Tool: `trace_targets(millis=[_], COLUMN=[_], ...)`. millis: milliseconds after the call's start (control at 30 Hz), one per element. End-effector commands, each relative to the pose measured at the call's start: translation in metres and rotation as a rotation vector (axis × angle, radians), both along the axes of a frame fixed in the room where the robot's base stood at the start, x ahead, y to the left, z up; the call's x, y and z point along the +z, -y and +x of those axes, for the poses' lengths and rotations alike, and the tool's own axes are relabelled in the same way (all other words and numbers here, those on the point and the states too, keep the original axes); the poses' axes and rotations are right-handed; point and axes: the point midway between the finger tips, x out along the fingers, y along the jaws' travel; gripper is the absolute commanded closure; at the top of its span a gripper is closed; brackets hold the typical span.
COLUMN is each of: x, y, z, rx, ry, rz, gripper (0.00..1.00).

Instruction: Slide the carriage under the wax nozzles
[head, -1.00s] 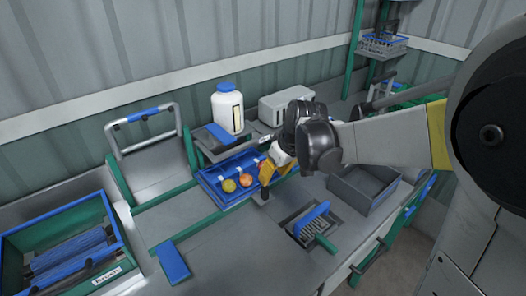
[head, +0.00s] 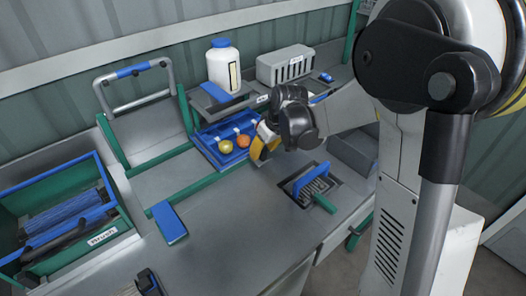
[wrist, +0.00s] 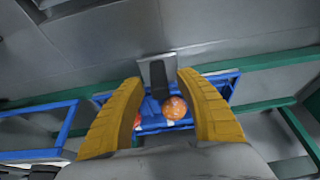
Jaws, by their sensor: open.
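The carriage appears to be the blue tray (head: 213,155) on the green rails, holding a yellow fruit (head: 226,147) and an orange one (head: 243,140). Small white fittings (head: 237,129), perhaps the wax nozzles, show just behind the fruit, below the shelf with the white jug (head: 223,65). My gripper (head: 262,148) is at the tray's right end, with its yellow fingers apart. I cannot tell whether the fingers touch the plate.
A grey bin (head: 354,152) stands partly behind my arm. A blue pad (head: 170,222) lies on the bench. A green-and-blue crate (head: 107,239) is at left.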

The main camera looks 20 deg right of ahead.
Motion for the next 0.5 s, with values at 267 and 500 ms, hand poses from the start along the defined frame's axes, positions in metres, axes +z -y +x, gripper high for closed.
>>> trace_targets(millis=[267, 500], x=[0.0005, 0.0004], y=[-0.0001, 0.0000], z=[-0.0001, -0.0002], rx=[0.000, 0.000], ry=[0.000, 0.000], rz=[0.000, 0.000], gripper=[1.00, 1.00])
